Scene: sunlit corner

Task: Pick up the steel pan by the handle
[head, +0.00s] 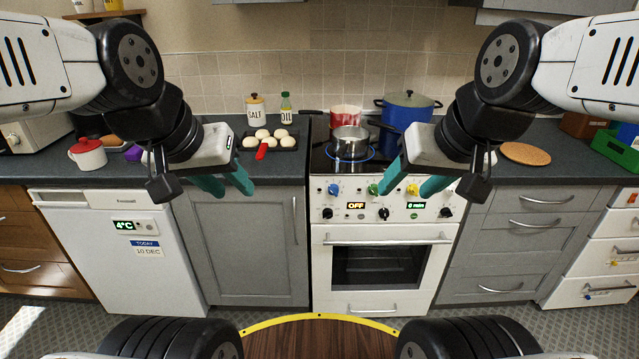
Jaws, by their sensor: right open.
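The steel pan (350,147) stands upright on the front part of the black hob, over a glowing blue ring. A dark handle (382,125) reaches from its rim to the right and slightly back, in front of the blue pot. My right gripper (403,194) is open and empty, with teal fingers in front of the oven's control panel, to the right of and lower in the picture than the pan. My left gripper (237,191) has its teal fingers apart and empty in front of the grey cupboard, well left of the pan.
Behind the pan are a red pan (345,114) and a blue lidded pot (407,112). A dark tray of buns (240,141) with a red-handled item, salt jar (256,108) and oil bottle (286,108) stand left. A round cork mat (525,153) lies right.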

